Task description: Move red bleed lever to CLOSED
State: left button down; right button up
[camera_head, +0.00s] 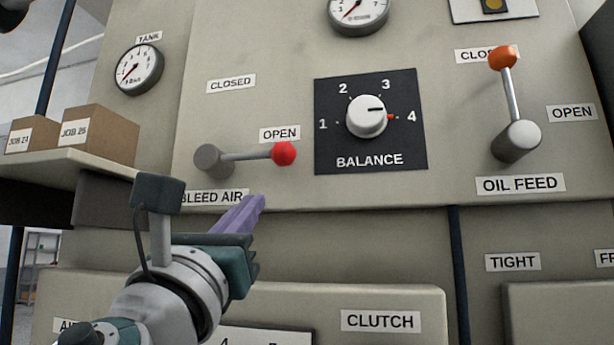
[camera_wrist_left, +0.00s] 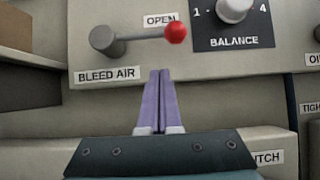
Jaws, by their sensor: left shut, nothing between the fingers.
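The red-knobbed bleed lever (camera_head: 284,153) is on the panel above the BLEED AIR label (camera_head: 211,197). Its arm points right, nearly level, with the knob just below the OPEN label (camera_head: 280,134). The CLOSED label (camera_head: 231,84) is higher up, above the lever's grey pivot (camera_head: 211,160). The lever also shows in the left wrist view (camera_wrist_left: 176,33), near the top. My left gripper (camera_head: 254,203) has purple fingers pressed together and empty. Its tips are below the lever arm and knob, apart from them. My right gripper is not in view.
A BALANCE dial (camera_head: 367,116) is right of the lever, and an orange-knobbed OIL FEED lever (camera_head: 503,58) is further right. A shelf (camera_head: 70,158) with cardboard boxes (camera_head: 101,133) juts out at the left. A CLUTCH box (camera_head: 380,300) sticks out below.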

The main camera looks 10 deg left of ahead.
aim_at(248, 159)
pick_arm(q)
jog(key=r+p, duration=0.1)
jog(key=w+r+p, duration=0.1)
jog(key=r, duration=0.1)
jog(key=w+r+p, duration=0.1)
jog(key=shift+r, duration=0.4)
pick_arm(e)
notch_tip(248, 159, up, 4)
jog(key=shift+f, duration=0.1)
pick_arm(q)
jog(key=shift+d, duration=0.1)
